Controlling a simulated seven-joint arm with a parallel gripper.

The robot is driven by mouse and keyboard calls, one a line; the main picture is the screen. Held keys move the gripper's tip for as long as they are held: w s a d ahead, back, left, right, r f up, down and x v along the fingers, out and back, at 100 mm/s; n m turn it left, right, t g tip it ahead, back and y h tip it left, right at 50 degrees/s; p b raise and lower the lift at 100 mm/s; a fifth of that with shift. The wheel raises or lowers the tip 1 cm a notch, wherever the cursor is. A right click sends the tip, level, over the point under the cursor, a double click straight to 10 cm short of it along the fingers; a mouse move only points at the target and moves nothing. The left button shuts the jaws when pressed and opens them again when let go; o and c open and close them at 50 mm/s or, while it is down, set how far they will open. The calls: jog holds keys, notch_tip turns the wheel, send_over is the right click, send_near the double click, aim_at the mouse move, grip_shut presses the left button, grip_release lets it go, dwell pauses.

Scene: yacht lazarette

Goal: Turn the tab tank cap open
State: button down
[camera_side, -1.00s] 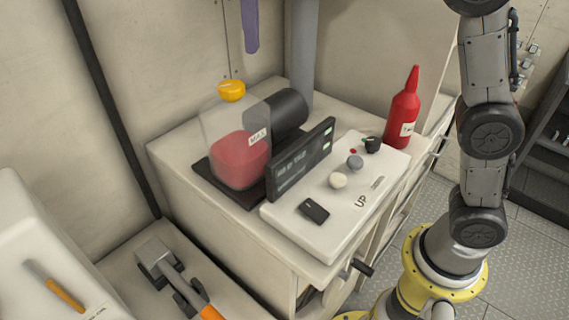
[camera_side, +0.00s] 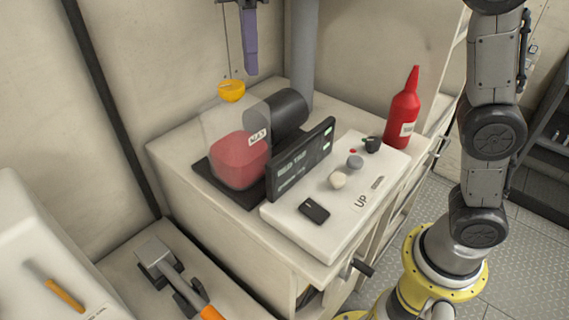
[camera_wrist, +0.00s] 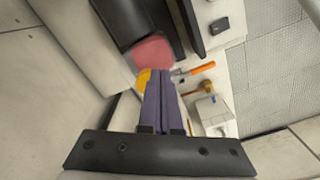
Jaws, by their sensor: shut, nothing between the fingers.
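The tank (camera_side: 239,150) is a clear container with red fluid inside and a MAX label, standing on a black base on the white cabinet. Its yellow cap (camera_side: 231,91) sits on top. My gripper (camera_side: 251,71) has purple fingers and is shut and empty. In the side view it hangs pointing down, just right of the cap and a little above it, apart from it in the picture. In the wrist view the fingers (camera_wrist: 163,77) partly cover the yellow cap (camera_wrist: 143,79), which shows at their left; the red fluid (camera_wrist: 153,51) lies beyond. The cap's tab is hard to make out.
A black cylinder (camera_side: 288,112) and a dark display panel (camera_side: 301,160) stand close to the tank. A white control panel (camera_side: 335,195) with knobs lies in front. A red bottle (camera_side: 403,115) stands at right; a hammer (camera_side: 170,270) lies lower left. A grey post (camera_side: 303,50) rises behind.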

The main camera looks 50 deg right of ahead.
jog(key=shift+f, duration=1.55)
jog(key=shift+w+a, duration=0.15)
jog(key=shift+w, duration=0.05)
jog(key=shift+w+d, duration=0.35)
jog(key=shift+w, duration=0.05)
jog(key=shift+w+d, duration=0.15)
jog(key=shift+w, duration=0.15)
jog(key=shift+w+d, duration=0.1)
jog(key=shift+w, duration=0.05)
jog(key=shift+d, duration=0.35)
notch_tip(320, 180, up, 6)
dwell(0.3)
